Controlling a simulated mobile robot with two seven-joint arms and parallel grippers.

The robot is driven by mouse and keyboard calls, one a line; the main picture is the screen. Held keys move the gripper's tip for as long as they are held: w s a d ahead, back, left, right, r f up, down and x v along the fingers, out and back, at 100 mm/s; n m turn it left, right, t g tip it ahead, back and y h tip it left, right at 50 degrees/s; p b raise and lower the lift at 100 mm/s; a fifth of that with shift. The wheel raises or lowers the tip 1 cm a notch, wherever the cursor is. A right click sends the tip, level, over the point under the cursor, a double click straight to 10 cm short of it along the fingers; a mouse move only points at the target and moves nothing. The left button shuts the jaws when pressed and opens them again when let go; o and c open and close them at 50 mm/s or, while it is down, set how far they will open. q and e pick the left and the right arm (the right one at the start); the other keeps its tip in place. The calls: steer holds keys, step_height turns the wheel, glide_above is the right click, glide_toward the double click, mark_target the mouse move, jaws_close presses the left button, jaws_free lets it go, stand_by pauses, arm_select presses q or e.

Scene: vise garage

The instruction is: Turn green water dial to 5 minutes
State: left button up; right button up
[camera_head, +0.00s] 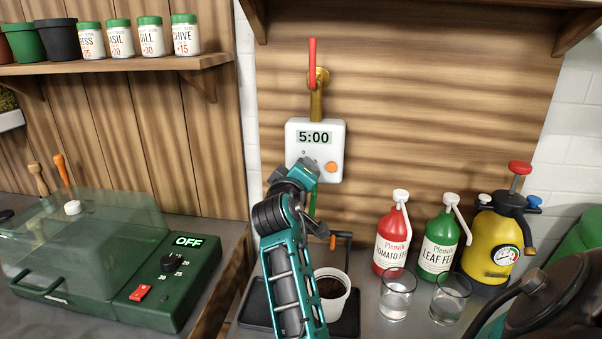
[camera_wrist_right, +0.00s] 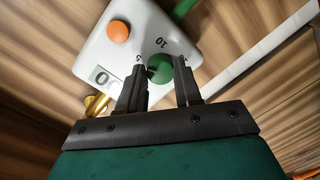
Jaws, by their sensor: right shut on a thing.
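The white water timer (camera_head: 330,126) hangs below a brass tap and its display reads 5:00. An orange button (camera_head: 331,167) is at its lower right. My right gripper (camera_head: 305,170) is at the timer's lower left and hides the dial in the head view. In the right wrist view, the round green dial (camera_wrist_right: 159,69) sits on the timer's face with the marks 5 and 10 beside it. The fingers of my right gripper (camera_wrist_right: 160,78) are on either side of the dial, shut on it. My left gripper is not in view.
A red-handled brass tap (camera_head: 317,78) is above the timer. Below are a soil pot (camera_head: 334,304) on a dark tray, red and green pump bottles, two glasses and a yellow sprayer (camera_head: 490,243). A green covered box (camera_head: 110,297) reading OFF stands at left.

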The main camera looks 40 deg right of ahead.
steer(key=o, duration=1)
steer(key=shift+o, duration=0.2)
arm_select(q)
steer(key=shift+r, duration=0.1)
